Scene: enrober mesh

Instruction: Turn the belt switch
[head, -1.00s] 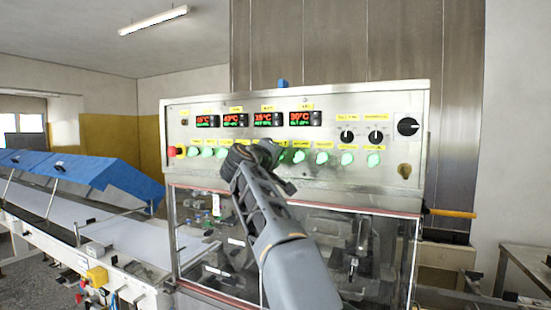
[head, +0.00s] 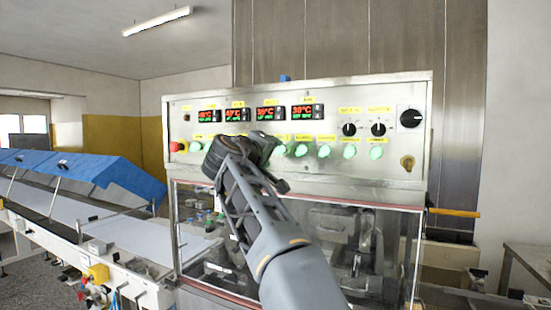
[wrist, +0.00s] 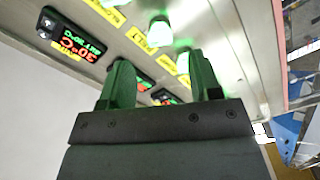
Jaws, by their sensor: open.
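The control panel (head: 300,166) carries a row of round, green-lit switches (head: 324,151) with yellow labels. In the wrist view one lit switch (wrist: 159,32) is beyond the fingertips, and another (wrist: 184,62) shows near the right finger. I cannot tell whether a finger touches the panel.
Red-digit temperature displays (head: 270,113) sit above the row. Two black knobs (head: 349,129) and a larger black rotary switch (head: 411,118) are at the right, a red button (head: 176,147) at the left. A conveyor with blue covers (head: 110,172) runs left.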

